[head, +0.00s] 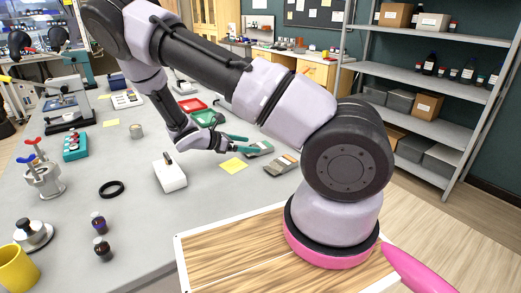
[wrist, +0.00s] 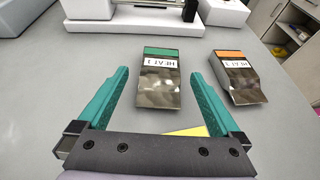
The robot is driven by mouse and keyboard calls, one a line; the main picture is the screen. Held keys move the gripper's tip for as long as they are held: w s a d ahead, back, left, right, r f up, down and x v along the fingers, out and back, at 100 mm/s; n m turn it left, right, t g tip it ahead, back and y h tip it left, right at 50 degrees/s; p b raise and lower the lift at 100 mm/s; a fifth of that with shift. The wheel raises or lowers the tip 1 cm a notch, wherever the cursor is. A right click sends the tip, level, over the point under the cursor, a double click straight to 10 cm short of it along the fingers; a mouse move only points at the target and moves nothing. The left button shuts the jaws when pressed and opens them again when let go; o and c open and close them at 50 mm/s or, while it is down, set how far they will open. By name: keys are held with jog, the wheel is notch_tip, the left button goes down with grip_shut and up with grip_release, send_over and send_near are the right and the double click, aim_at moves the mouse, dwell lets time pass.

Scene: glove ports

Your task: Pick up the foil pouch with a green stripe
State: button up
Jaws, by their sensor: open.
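The foil pouch with a green stripe (wrist: 158,92) lies flat on the grey table, with a white label below the stripe. In the wrist view it lies ahead, centred between the two teal fingers of my gripper (wrist: 160,73). My gripper is open and empty, and no finger visibly touches the pouch. In the head view my gripper (head: 250,144) reaches out to the right, with the green-striped pouch (head: 263,147) just beyond its fingers. How high the fingers are above the table is hard to tell.
A similar foil pouch with an orange stripe (wrist: 238,78) lies close to the right. A yellow note (head: 233,165) lies under my gripper's near side. A white block-like item (head: 170,176), a green tray (head: 207,118) and a red tray (head: 192,105) are nearby on the table.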

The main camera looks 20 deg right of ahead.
aim_at(259, 146)
jog(key=x, duration=0.4)
jog(key=shift+d+f, duration=0.25)
jog(key=shift+c, duration=0.3)
jog(key=c, duration=1.2)
jog(key=shift+c, duration=0.2)
jog(key=shift+r, duration=0.15)
